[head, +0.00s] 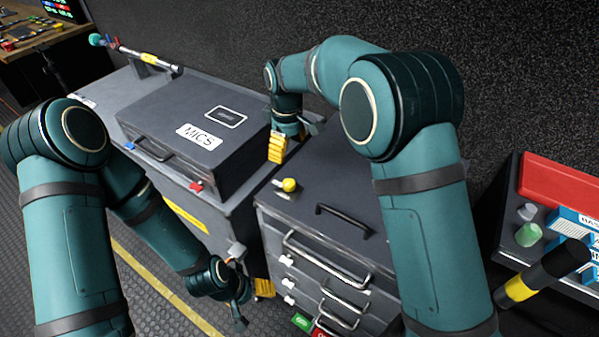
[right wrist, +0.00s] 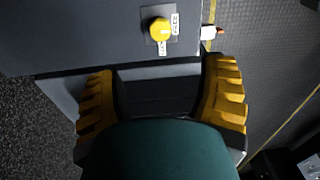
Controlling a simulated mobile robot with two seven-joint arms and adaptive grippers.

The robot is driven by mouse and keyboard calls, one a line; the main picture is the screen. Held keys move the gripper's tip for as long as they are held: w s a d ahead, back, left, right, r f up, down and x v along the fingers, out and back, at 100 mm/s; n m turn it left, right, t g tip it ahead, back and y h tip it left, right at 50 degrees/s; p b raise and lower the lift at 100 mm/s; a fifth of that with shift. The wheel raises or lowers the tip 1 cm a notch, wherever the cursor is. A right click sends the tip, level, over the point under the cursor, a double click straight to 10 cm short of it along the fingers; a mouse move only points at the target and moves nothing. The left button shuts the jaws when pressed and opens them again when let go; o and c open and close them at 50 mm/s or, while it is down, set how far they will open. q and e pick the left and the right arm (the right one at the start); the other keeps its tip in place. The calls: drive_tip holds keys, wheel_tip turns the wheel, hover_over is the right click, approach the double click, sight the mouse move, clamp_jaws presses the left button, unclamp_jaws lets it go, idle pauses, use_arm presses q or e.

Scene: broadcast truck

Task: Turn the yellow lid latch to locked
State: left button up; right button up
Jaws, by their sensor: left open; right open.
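The yellow lid latch (head: 289,185) is a round knob on the lid of the dark drawer cabinet (head: 335,182), near its left corner. In the right wrist view the yellow latch (right wrist: 159,29) sits on a grey plate with two small white labels, which I cannot read. Its turned position is unclear. My right gripper (head: 279,148) is above the cabinet's far left side, behind the latch and apart from it. In the right wrist view my right gripper (right wrist: 162,85) is open and empty. My left gripper (head: 247,283) is low in front of the cabinets, open and empty.
A dark case labelled MICS (head: 198,137), with red and blue latches, lies on the left cabinet. A black handle (head: 343,220) stands on the lid near the latch. Silver drawer handles (head: 327,262) stick out in front. A red case (head: 560,183) is at right.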

sight(289, 183)
wheel_tip(289, 183, down, 14)
drive_tip(key=b, duration=0.2)
drive_tip(key=shift+r+b, duration=0.25)
drive_tip(key=shift+b, duration=0.15)
drive_tip(key=c, duration=1.2)
